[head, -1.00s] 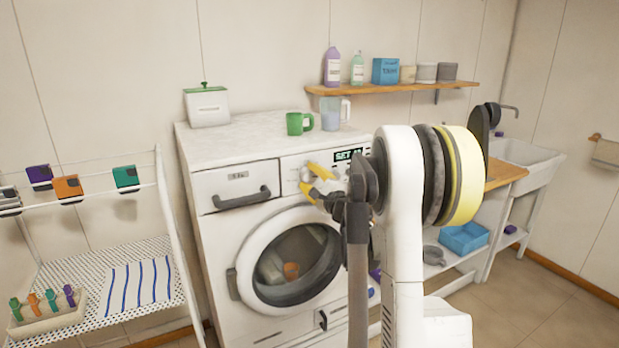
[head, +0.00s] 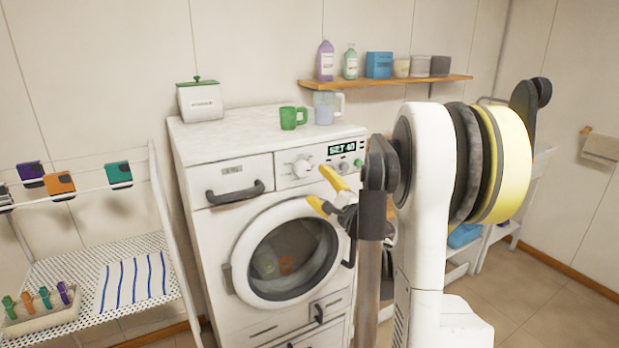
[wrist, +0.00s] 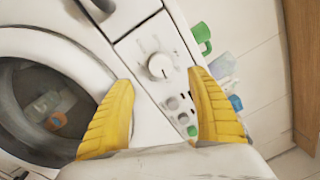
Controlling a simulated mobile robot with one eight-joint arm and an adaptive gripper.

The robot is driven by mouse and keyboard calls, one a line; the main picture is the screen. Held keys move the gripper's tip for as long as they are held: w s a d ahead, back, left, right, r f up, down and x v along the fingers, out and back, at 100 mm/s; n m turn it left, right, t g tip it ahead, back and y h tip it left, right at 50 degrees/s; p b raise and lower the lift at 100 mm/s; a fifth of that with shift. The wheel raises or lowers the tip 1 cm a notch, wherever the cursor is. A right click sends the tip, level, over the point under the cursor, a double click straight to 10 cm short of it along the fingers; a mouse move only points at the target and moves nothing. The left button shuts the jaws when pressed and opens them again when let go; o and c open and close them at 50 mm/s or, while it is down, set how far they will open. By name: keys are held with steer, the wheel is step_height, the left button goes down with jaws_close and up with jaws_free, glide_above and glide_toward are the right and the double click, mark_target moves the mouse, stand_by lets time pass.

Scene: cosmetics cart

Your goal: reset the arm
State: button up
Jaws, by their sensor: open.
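My gripper (head: 328,190) has yellow fingers and is open and empty. In the head view it hovers in front of the right side of the washing machine (head: 250,225), below the control panel. My arm covers the machine's right edge. In the wrist view my two fingers (wrist: 162,115) are spread apart, with the dial (wrist: 160,66) and several buttons between and beyond them. The dial (head: 301,167) is clear of the gripper in the head view, and the display (head: 342,149) beside it reads "SET 40".
A green mug (head: 289,118) and a clear jug (head: 325,108) stand on the machine, with a white lidded box (head: 200,102) at the left. A rack (head: 100,265) stands left. A wall shelf (head: 390,82) holds bottles and containers. Floor is free at the right.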

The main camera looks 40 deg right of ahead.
steer(key=shift+v, duration=1.2)
steer(key=a+f+n+g+y, duration=0.1)
steer(key=a+n+g+y, duration=0.8)
steer(key=a, duration=1.7)
steer(key=s+a+f+n+h, duration=0.2)
steer(key=s+a+f+n, duration=0.2)
steer(key=s+a+n, duration=0.65)
steer(key=s+a+f+n+g+h, duration=0.1)
steer(key=s+f+n+g+h, duration=0.1)
steer(key=s+n, duration=0.3)
steer(key=s+f, duration=0.1)
steer(key=s, duration=0.2)
steer(key=shift+s+n, duration=0.25)
steer(key=shift+n, duration=0.1)
